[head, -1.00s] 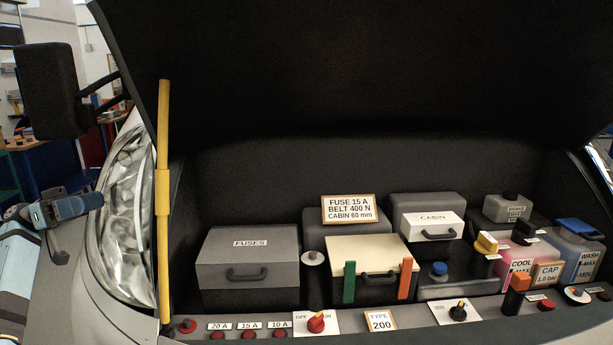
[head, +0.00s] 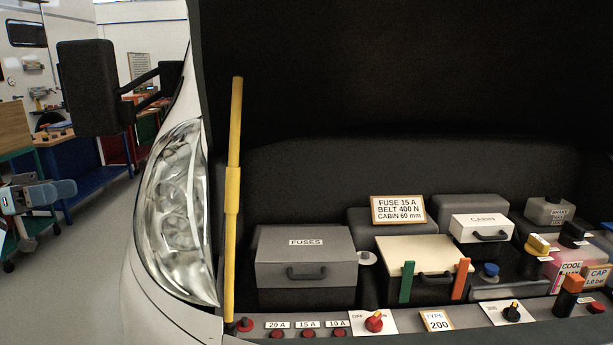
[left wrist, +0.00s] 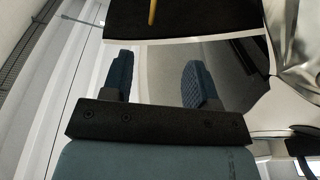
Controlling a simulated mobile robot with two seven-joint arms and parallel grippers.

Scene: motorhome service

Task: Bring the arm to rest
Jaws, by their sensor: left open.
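My left gripper (head: 50,188) is at the far left of the head view, left of the motorhome's headlight (head: 180,215). In the left wrist view my left gripper (left wrist: 158,78) shows its two blue pads standing well apart, with nothing between them. It is open and empty, away from the boxes in the bay. My right gripper is not in view.
The yellow prop rod (head: 232,200) stands upright at the bay's left side under the raised hood. The fuse box (head: 305,265), red knob (head: 374,322) and other bay parts lie to the right. A black mirror (head: 87,88) sticks out above my gripper. Workbenches stand behind.

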